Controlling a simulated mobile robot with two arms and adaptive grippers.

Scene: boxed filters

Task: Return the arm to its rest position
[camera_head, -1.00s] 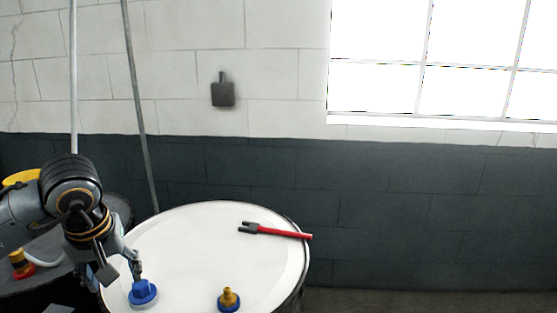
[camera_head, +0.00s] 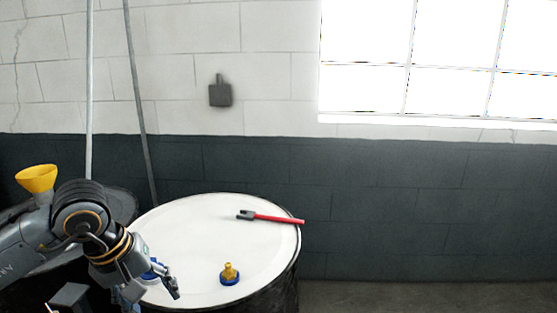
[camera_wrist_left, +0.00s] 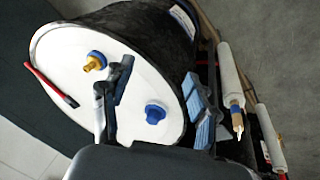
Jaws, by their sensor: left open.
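My left arm comes in from the left in the head view. Its gripper (camera_head: 152,290) is open and empty over the near left part of the white drum top (camera_head: 190,225). A blue cap (camera_head: 153,268) on the drum is partly hidden behind the gripper. In the left wrist view the blue cap (camera_wrist_left: 155,113) sits on the drum top, seen between the spread fingers of my left gripper (camera_wrist_left: 158,98) and apart from them. My right gripper is in neither view.
A brass fitting with a blue base (camera_head: 229,273) stands on the drum. A red-handled tool (camera_head: 272,218) lies toward its far side. A yellow funnel (camera_head: 37,178) is at the left behind my arm. White rolls (camera_wrist_left: 231,82) lie beside the drum. Floor at right is clear.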

